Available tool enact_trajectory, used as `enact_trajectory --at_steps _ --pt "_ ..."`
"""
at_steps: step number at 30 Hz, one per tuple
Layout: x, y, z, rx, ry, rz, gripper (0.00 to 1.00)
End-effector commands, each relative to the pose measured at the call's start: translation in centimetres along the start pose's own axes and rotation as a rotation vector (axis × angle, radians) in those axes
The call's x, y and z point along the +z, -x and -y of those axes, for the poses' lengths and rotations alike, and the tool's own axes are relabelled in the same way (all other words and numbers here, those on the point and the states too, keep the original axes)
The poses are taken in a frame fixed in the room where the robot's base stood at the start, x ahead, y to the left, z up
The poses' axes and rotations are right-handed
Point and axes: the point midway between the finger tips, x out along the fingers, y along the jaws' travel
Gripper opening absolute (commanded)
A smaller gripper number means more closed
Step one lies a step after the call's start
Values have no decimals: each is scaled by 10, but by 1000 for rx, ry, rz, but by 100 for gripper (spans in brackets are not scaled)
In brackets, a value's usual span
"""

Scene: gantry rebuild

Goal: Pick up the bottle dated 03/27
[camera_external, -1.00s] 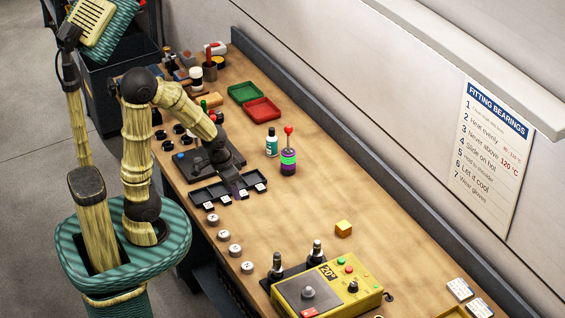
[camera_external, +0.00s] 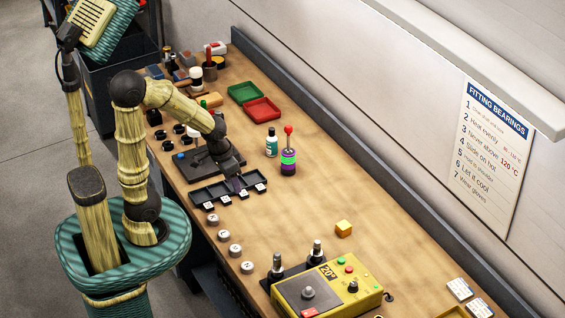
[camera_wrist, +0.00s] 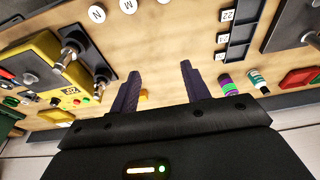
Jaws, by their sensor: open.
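A teal bottle with a white label and dark cap (camera_external: 271,146) stands upright on the bench, right of my arm. It also shows in the wrist view (camera_wrist: 257,79), at the right beyond my fingers. Its date is too small to read in either view. No contact with the bottle shows.
A ringed post with a red knob (camera_external: 288,155) stands close beside the bottle. A red tray (camera_external: 262,109) and green tray (camera_external: 244,92) lie behind. A yellow cube (camera_external: 343,229) and yellow control box (camera_external: 335,288) stand nearer.

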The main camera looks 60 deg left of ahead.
Motion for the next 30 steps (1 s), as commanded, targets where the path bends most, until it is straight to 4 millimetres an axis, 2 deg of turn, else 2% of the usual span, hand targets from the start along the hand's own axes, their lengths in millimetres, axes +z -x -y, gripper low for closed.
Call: enact_trajectory --at_steps 5,6,14,20,23,25,30 --pt "-6 20 0 0 1 -5 47" --pt "-14 12 4 -4 12 -25 47" --pt "-67 -8 26 -26 63 -174 47" --pt "-119 -26 55 -55 112 -328 47" --pt "-154 -37 79 -81 146 -438 47" --pt "-182 -46 103 -106 175 -533 47" --pt "-247 -61 180 -193 246 -806 47"
